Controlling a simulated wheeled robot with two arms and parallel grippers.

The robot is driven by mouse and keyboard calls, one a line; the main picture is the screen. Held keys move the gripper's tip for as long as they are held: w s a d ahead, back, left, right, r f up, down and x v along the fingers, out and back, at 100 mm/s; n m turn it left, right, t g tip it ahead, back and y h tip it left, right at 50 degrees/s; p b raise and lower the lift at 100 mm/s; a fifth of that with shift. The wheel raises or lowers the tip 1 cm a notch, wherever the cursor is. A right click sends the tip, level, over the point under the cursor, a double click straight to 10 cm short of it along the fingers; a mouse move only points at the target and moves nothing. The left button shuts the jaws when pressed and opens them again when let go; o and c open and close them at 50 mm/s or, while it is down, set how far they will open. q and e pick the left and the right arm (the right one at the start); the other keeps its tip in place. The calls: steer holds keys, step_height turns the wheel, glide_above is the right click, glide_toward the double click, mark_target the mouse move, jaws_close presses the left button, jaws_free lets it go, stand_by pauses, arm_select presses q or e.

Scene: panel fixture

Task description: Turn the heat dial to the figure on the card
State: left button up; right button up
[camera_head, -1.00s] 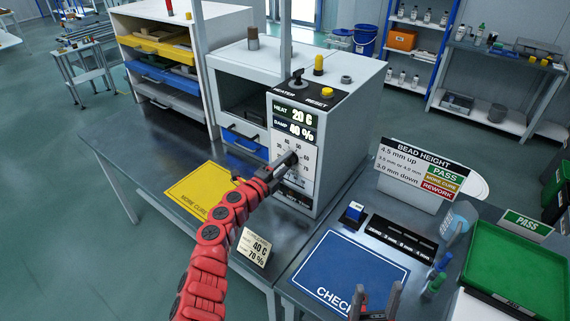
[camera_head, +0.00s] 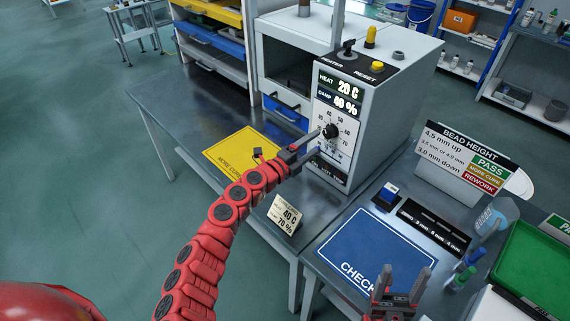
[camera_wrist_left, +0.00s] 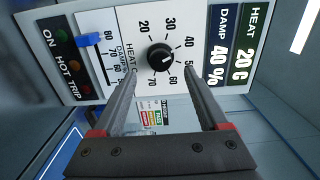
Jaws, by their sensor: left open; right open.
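The heat dial (camera_head: 330,130) is a round black knob on the white front panel of the grey heater box. It also shows in the left wrist view (camera_wrist_left: 160,57), ringed by figures from 20 to 70. The heat display (camera_head: 341,84) reads 20 C. The card (camera_head: 286,214), a small tented sign on the bench, shows 40 C and 70 %. My left gripper (camera_head: 307,146) is open in front of the panel, its fingers pointing at the dial; in the wrist view the dial lies ahead, between the fingertips. My right gripper (camera_head: 400,283) is open and empty over the blue CHECK mat.
A blue slider (camera_wrist_left: 90,40) sits beside the dial. The heater box top carries a black switch (camera_head: 347,50) and a yellow reset button (camera_head: 377,66). A yellow mat (camera_head: 240,152) lies left of the card. A bead height sign (camera_head: 466,160) and green tray (camera_head: 535,265) stand right.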

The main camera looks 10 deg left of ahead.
arm_select(q)
steer(key=b+v, duration=0.2)
steer(key=v, duration=0.9)
steer(key=shift+a, duration=0.1)
